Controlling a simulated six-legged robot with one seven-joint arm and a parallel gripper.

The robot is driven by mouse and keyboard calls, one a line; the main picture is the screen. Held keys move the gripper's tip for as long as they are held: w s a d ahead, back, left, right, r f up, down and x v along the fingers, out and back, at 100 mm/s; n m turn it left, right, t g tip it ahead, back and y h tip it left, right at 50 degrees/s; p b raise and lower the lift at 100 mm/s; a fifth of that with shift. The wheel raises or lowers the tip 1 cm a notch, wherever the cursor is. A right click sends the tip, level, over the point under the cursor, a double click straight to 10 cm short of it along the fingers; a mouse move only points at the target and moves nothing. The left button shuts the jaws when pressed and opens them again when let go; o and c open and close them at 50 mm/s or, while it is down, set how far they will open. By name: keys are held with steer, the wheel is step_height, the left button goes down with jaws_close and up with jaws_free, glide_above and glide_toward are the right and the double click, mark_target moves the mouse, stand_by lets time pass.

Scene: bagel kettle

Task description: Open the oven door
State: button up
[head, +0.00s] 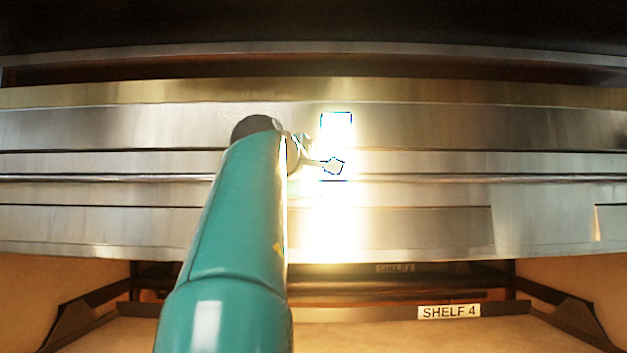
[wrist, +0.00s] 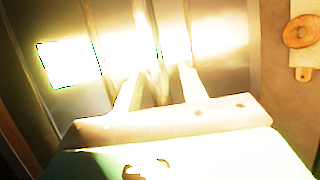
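The oven door (head: 90,128) is a wide brushed-metal front crossing the head view, with a strong glare in its middle. A thin horizontal handle bar (head: 450,178) runs along it. My gripper (head: 318,163) is at the door front, near the bar, partly lost in the glare. In the wrist view my gripper's two fingers (wrist: 161,75) stand apart, pointing at the metal front. The bar (wrist: 148,30) runs in between the fingertips in that picture. Whether the fingers touch it is washed out. I cannot tell whether the door is fully closed.
Below the door is an open shelf space with a board (head: 350,335) and a "SHELF 4" label (head: 449,312). A dark area (head: 310,25) lies above the door. A bagel (wrist: 301,31) on a light wooden board shows at the right edge of the wrist view.

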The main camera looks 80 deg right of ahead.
steer(key=v, duration=1.4)
steer(key=shift+w+d, duration=0.1)
steer(key=shift+w, duration=0.05)
